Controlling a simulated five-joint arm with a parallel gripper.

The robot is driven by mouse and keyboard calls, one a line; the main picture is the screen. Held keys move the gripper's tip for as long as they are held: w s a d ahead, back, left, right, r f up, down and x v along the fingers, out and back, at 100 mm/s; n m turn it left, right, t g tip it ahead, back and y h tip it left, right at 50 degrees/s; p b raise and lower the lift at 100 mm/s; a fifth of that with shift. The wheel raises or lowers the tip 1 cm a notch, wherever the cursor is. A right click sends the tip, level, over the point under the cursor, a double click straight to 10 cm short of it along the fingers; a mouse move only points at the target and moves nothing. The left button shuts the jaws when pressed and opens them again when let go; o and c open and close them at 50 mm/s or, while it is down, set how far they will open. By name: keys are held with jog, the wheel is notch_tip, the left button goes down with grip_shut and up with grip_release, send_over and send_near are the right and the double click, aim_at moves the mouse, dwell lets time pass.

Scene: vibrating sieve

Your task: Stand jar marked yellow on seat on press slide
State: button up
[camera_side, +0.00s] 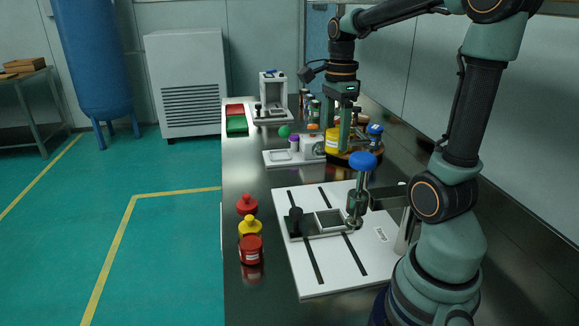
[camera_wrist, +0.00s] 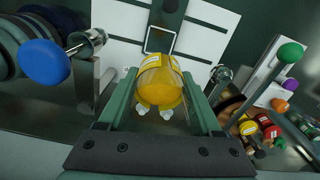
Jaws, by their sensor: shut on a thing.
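My gripper (camera_side: 343,128) is shut on the yellow-marked jar (camera_side: 332,142), which is over or beside the round carousel in the side view. In the wrist view my gripper (camera_wrist: 159,82) has a finger on each side of the jar (camera_wrist: 160,88), which shows a clear wall and yellow contents. The press slide (camera_side: 308,226) lies on a white board (camera_side: 290,200) in the foreground. The seat frame also shows beyond the jar in the wrist view (camera_wrist: 159,40). Whether the jar's underside touches anything is hidden.
A lever with a blue ball (camera_side: 362,161) stands at the seat's right. A black knob (camera_side: 295,215) is at the slide's left end. Red and yellow containers (camera_side: 249,226) stand left of the board. The carousel (camera_side: 367,160) carries other jars.

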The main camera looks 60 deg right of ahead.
jog(key=shift+s+d+f, duration=0.15)
jog(key=shift+d+f, duration=0.05)
jog(key=shift+f, duration=0.2)
notch_tip(320, 180, down, 19)
jog(key=shift+f, duration=0.1)
jog(key=shift+f, duration=0.15)
jog(key=o, duration=1.4)
jog(key=shift+c, duration=0.2)
